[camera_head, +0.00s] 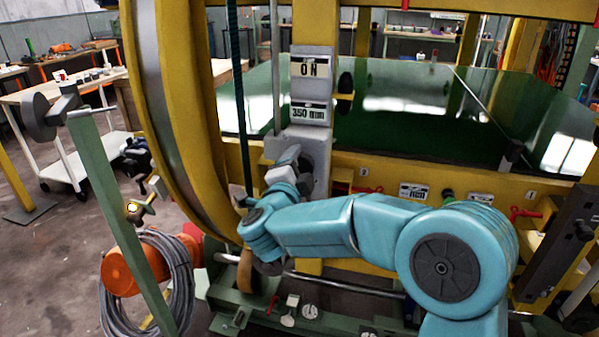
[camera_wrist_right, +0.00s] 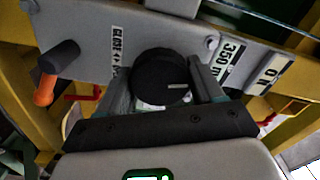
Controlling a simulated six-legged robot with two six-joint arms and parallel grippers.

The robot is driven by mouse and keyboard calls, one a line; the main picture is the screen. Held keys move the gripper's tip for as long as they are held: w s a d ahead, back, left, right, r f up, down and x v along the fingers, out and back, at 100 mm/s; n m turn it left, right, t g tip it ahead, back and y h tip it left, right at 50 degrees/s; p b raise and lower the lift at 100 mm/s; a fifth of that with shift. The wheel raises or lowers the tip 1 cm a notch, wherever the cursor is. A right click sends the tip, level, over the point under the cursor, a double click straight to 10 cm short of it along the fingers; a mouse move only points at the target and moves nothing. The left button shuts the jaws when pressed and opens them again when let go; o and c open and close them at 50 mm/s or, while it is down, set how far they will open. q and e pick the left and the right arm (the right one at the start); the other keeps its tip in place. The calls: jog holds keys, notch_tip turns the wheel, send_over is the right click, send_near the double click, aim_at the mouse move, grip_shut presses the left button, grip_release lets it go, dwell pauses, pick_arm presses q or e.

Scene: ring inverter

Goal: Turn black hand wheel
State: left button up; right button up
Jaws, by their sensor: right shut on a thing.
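The black hand wheel (camera_wrist_right: 160,76) is a round dark knob with a short white mark on its face, seen in the right wrist view. It stands out from a grey panel (camera_wrist_right: 198,38), beside a label that starts with "CLOSE". My right gripper (camera_wrist_right: 163,85) has one finger on each side of the wheel and is shut on it. In the head view my right gripper (camera_head: 301,164) is at the grey panel below the "ON" (camera_head: 310,66) and "350 mm" (camera_head: 308,112) signs. There the wheel is hidden by the gripper. My left gripper is not in view.
Another dark knob (camera_wrist_right: 60,57) with an orange part sits on the panel in the wrist view. A large yellow ring (camera_head: 185,120) stands left of my right arm. A yellow beam with red handles (camera_head: 367,189) runs behind the arm. Coiled cable (camera_head: 180,285) hangs at lower left.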

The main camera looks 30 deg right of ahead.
dwell(0.3)
jog(key=o, duration=1)
jog(key=shift+o, duration=0.2)
jog(key=shift+a, duration=0.1)
jog(key=v, duration=1.6)
jog(key=shift+s, duration=0.2)
